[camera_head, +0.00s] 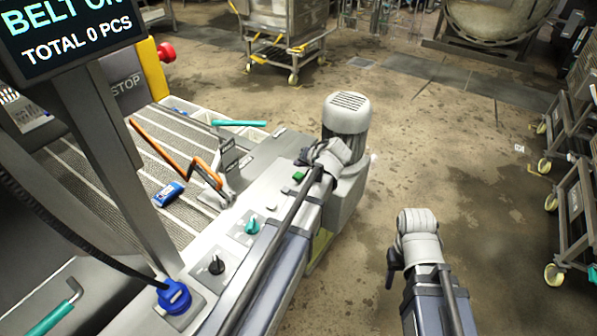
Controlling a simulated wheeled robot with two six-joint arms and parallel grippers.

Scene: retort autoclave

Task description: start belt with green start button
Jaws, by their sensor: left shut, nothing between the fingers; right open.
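The green start button (298,175) sits on the light grey panel along the belt's side. My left gripper (304,158) is shut and empty, just beyond the button in the picture; I cannot tell whether it touches it. My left arm runs up over the panel's right side. The tilted display (75,35) at top left reads "BELT ON", cut at the edge, and "TOTAL 0 PCS". My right gripper (391,268) is open and empty over the floor, right of the panel; its fingers are small and dark.
The panel also bears a teal knob (251,226), a black knob (217,265) and a blue fitting (174,296). An orange bent bar (175,155) and a blue pack (168,194) are at the belt. A motor (346,113) stands beyond. Open floor lies right; carts stand at far right.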

